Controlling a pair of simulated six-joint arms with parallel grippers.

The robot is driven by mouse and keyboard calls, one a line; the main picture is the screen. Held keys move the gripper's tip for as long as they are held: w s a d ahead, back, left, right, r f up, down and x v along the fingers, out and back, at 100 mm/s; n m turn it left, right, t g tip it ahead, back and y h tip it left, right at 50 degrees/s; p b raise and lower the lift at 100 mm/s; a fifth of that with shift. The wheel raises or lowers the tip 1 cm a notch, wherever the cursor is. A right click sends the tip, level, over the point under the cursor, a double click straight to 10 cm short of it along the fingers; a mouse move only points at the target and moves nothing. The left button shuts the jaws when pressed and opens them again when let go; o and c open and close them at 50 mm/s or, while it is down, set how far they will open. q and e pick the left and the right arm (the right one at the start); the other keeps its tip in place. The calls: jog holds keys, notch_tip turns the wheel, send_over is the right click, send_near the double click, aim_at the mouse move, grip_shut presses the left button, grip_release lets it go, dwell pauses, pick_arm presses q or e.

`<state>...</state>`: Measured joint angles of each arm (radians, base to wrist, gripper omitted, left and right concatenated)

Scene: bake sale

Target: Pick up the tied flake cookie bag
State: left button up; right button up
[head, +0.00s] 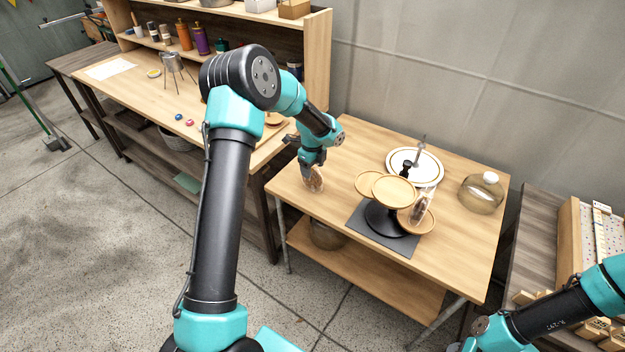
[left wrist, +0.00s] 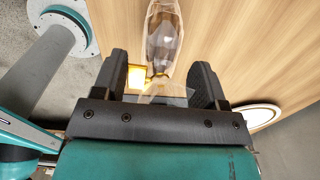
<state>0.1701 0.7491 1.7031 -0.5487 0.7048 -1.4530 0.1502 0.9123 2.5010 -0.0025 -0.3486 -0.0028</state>
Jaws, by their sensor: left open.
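A clear bag of brown cookies (head: 315,182) is at the left end of the light wooden table. My left gripper (head: 312,165) is right above it, pointing down. In the left wrist view the bag (left wrist: 164,38) shows between and just beyond the two open fingers (left wrist: 160,75), with a bright gold patch (left wrist: 140,76) near its gathered end. I cannot tell whether the fingers touch it. A second clear bag with brown contents (head: 419,207) is on the tiered stand. Of my right arm only links show at the lower right; its gripper is not in view.
The dark tiered stand with round wooden plates (head: 395,192) stands mid-table on a grey mat (head: 400,244). Behind it is a white round plate (head: 430,160). A glass jar with a white lid (head: 482,193) stands at the right. The table's front left is clear.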

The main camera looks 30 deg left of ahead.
pick_arm(q)
jog(key=c, duration=0.6)
jog(key=shift+r, duration=0.15)
jog(key=shift+r, duration=1.55)
jog(key=shift+s+d+r, duration=0.15)
jog(key=shift+s+d, duration=0.05)
jog(key=shift+s, duration=0.05)
jog(key=s+d, duration=0.2)
jog(key=s, duration=0.2)
jog(key=s+d+r, duration=0.1)
jog(key=s+d, duration=0.2)
jog(key=s, duration=0.1)
jog(key=s+d, duration=0.3)
jog(key=s, duration=0.2)
jog(key=shift+s+r, duration=0.1)
jog(key=shift+r, duration=0.1)
